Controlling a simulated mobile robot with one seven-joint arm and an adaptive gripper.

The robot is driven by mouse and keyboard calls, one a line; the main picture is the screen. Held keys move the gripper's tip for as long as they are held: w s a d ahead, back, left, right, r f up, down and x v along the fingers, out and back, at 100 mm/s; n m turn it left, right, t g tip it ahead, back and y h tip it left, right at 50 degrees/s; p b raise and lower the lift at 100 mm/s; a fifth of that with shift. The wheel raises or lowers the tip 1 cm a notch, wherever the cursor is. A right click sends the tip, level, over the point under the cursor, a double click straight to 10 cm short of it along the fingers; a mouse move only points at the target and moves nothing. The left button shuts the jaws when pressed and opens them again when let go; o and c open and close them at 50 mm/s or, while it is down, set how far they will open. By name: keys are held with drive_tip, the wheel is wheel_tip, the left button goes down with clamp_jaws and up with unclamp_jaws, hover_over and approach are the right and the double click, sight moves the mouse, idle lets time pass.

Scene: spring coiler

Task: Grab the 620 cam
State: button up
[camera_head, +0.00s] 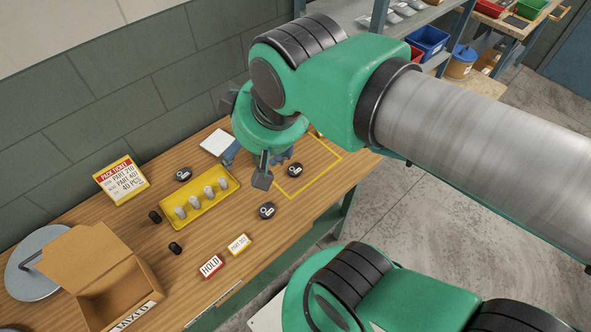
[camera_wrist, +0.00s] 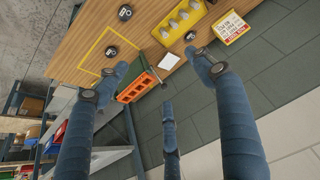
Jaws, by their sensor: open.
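Three dark round cams with pale markings lie on the wooden bench. The markings are too small to read, so I cannot tell which is the 620. My gripper (camera_head: 256,164) is above the back of the bench, its blue fingers (camera_wrist: 158,75) spread with nothing between them.
A yellow tray (camera_head: 191,222) holds several pale pegs. An orange rack (camera_wrist: 138,88) stands at the bench's back. Small black cylinders (camera_head: 175,248), a HOLD sign (camera_head: 211,266), a yellow sign (camera_head: 239,244), an open box (camera_head: 93,262) and a pack ticket (camera_head: 121,179) also occupy the bench.

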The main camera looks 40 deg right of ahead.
drive_tip(key=m+g+p, duration=0.2)
drive_tip(key=g+p, duration=0.1)
drive_tip(key=g, duration=0.3)
hover_over(295, 168)
wheel_tip(295, 168, down, 28)
drive_tip(key=shift+s+a+r, duration=0.1)
drive_tip(key=shift+s+r, duration=0.1)
drive_tip(key=shift+f+b, duration=0.4)
drive_tip(key=shift+f, duration=3.85)
drive_tip(key=shift+f, duration=0.15)
drive_tip(key=shift+w+f+b, duration=0.1)
drive_tip(key=shift+f+b, duration=0.4)
drive_tip(key=shift+f, duration=2)
